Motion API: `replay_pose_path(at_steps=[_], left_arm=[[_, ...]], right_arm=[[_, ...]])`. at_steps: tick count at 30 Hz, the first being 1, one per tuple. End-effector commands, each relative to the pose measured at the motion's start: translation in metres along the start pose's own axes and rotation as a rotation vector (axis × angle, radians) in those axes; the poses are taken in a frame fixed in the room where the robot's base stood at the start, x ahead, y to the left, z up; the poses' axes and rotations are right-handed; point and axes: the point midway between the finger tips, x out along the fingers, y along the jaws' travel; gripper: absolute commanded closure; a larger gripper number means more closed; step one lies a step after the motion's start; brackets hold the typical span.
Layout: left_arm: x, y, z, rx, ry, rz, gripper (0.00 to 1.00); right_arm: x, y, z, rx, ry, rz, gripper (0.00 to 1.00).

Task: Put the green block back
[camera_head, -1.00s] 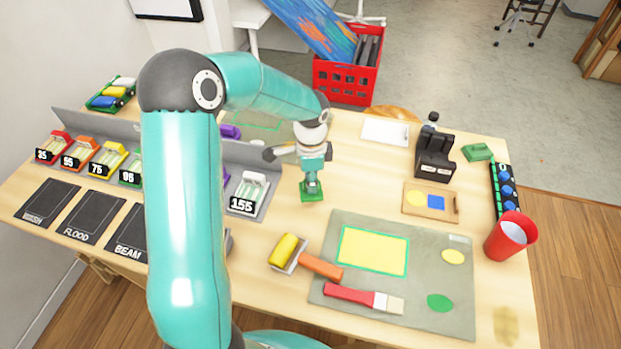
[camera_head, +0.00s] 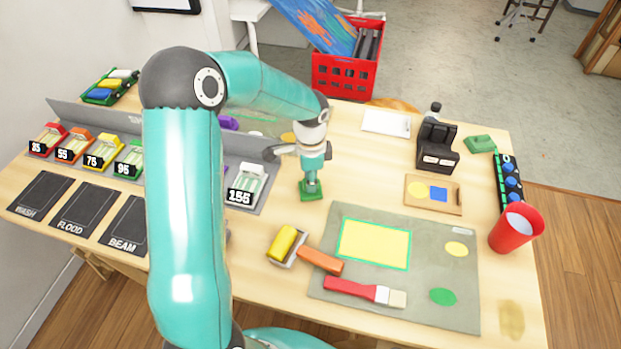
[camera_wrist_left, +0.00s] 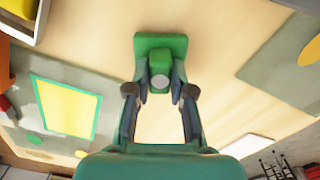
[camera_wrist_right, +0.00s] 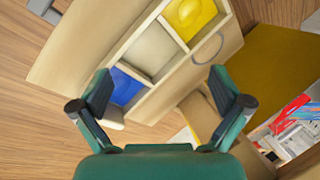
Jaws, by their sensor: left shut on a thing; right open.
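My left gripper (camera_head: 311,178) is shut on the green block (camera_head: 312,190), a flat square base with an upright knob. In the left wrist view the fingers (camera_wrist_left: 160,92) close on the knob of the green block (camera_wrist_left: 144,44), and the base faces the table. I cannot tell whether the base touches the wood. The block is between the tray labelled 155 (camera_head: 246,186) and the grey mat (camera_head: 462,295). My right gripper (camera_wrist_right: 160,95) is open and empty in the right wrist view, and out of the head view.
A black stand (camera_head: 437,150), a green item (camera_head: 480,144) and a red cup (camera_head: 512,235) stand right. The right wrist view shows a wooden compartment box (camera_wrist_right: 160,20).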

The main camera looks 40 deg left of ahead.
Motion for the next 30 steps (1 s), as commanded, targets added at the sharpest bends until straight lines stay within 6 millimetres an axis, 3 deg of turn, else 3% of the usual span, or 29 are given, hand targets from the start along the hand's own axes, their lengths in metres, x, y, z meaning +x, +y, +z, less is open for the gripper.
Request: replay_pose_path(at_steps=[1, 2, 4, 5, 6, 11, 16, 22, 26, 30], left_arm=[[0.0024, 0.0000, 0.0001, 0.000, 0.000, 0.000, 1.00], [0.0009, -0.0001, 0.0001, 0.000, 0.000, 0.000, 0.83], [0.0008, -0.0001, 0.0001, 0.000, 0.000, 0.000, 0.89], [0.0008, 0.0000, 0.0001, 0.000, 0.000, 0.000, 0.76], [0.0008, 0.0000, 0.0001, 0.000, 0.000, 0.000, 0.70], [0.0008, 0.0000, 0.0001, 0.000, 0.000, 0.000, 0.68], [0.0007, 0.0000, 0.0000, 0.000, 0.000, 0.000, 0.40], [0.0007, 0.0000, 0.0000, 0.000, 0.000, 0.000, 0.40], [0.0008, 0.0000, 0.0000, 0.000, 0.000, 0.000, 0.59], [0.0008, 0.0000, 0.0000, 0.000, 0.000, 0.000, 0.61]], right_arm=[[0.0020, 0.0007, 0.0000, 0.000, 0.000, 0.000, 0.00], [0.0007, 0.0003, 0.0000, 0.000, 0.000, 0.000, 0.00], [0.0005, 0.0002, 0.0000, 0.000, 0.000, 0.000, 0.00], [0.0005, 0.0002, 0.0000, 0.000, 0.000, 0.000, 0.00], [0.0005, 0.0002, 0.0000, 0.000, 0.000, 0.000, 0.00], [0.0005, 0.0002, 0.0000, 0.000, 0.000, 0.000, 0.00], [0.0005, 0.0002, -0.0001, 0.000, 0.000, 0.000, 0.00], [0.0005, 0.0002, 0.0000, 0.000, 0.000, 0.000, 0.00], [0.0005, 0.0002, 0.0000, 0.000, 0.000, 0.000, 0.00], [0.0005, 0.0002, 0.0000, 0.000, 0.000, 0.000, 0.00]])
